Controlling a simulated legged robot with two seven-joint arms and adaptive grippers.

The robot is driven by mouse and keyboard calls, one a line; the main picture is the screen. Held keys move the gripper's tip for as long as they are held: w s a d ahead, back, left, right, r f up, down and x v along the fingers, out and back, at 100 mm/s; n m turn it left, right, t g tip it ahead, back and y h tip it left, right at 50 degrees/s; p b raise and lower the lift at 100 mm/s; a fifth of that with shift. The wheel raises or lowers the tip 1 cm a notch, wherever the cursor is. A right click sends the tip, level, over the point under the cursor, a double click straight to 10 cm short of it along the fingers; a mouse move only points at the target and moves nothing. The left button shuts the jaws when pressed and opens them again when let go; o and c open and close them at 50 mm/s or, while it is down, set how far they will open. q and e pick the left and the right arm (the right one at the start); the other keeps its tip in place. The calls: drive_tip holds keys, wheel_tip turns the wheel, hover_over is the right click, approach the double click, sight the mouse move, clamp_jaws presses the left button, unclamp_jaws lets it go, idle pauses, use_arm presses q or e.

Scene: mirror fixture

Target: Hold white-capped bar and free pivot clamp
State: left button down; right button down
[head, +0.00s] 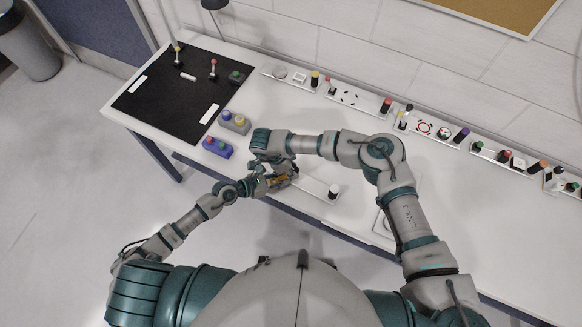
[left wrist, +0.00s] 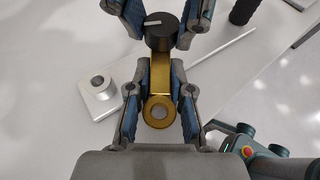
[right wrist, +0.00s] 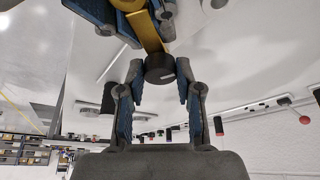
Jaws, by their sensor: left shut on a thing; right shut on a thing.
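A gold clamp piece (left wrist: 160,75) with a ring at its near end (left wrist: 158,111) lies between the blue pads of my left gripper (left wrist: 161,88), which is shut on it. A black knob (left wrist: 160,34) with a white line sits at its far end. My right gripper (right wrist: 160,74) is shut on this black knob (right wrist: 159,66). In the head view the gold piece (head: 280,181) is partly hidden by both grippers, which meet above the table's front edge. A white-capped post (head: 334,189) stands on a pale plate to their right. I cannot tell which part is the bar.
Blue and grey button boxes (head: 218,147) (head: 235,122) stand just left of my grippers. A black mat (head: 150,100) with two small levers lies at the left. A row of fixtures (head: 350,97) lines the wall. The table's middle right (head: 460,195) is clear.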

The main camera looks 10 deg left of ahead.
drive_tip(key=shift+w+d, duration=0.15)
drive_tip(key=shift+w, duration=0.05)
drive_tip(key=c, duration=0.8)
unclamp_jaws()
drive_tip(key=shift+o, duration=0.2)
drive_tip(key=shift+s, duration=0.1)
drive_tip(key=shift+r, duration=0.15)
drive_tip(key=v, duration=1.1)
drive_tip(key=shift+a+r, duration=0.25)
drive_tip(key=shift+a, duration=0.1)
drive_tip(key=shift+s, duration=0.1)
